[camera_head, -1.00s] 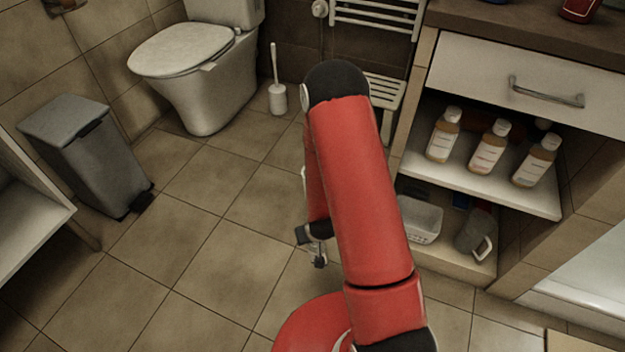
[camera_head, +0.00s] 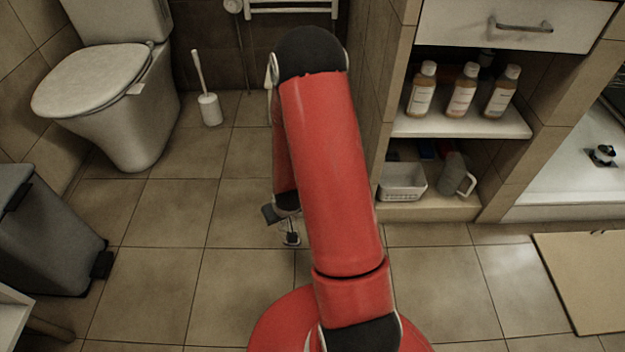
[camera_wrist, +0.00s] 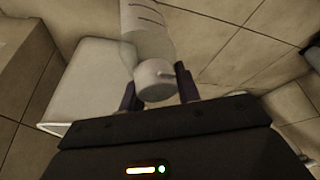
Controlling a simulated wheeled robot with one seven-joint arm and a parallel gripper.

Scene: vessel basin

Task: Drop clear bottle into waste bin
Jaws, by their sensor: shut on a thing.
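A clear bottle (camera_wrist: 147,35) with a pale cap (camera_wrist: 155,80) is held between the two dark fingers of my gripper (camera_wrist: 158,90) in the wrist view. The fingers close on it near the cap end, and its body reaches past the top edge of that view. In the head view my red arm hides most of the gripper, and I cannot make out the bottle there. The waste bin, a grey pedal bin (camera_head: 45,240) with its lid shut, stands on the floor at the left edge of the head view, well left of my arm.
A toilet (camera_head: 115,90) and a toilet brush (camera_head: 208,108) stand at the back left. A shelf unit (camera_head: 465,122) with several bottles, a white basket (camera_head: 402,182) and a jug (camera_head: 455,178) is on the right. A mat (camera_head: 585,280) lies front right. Floor between bin and arm is clear.

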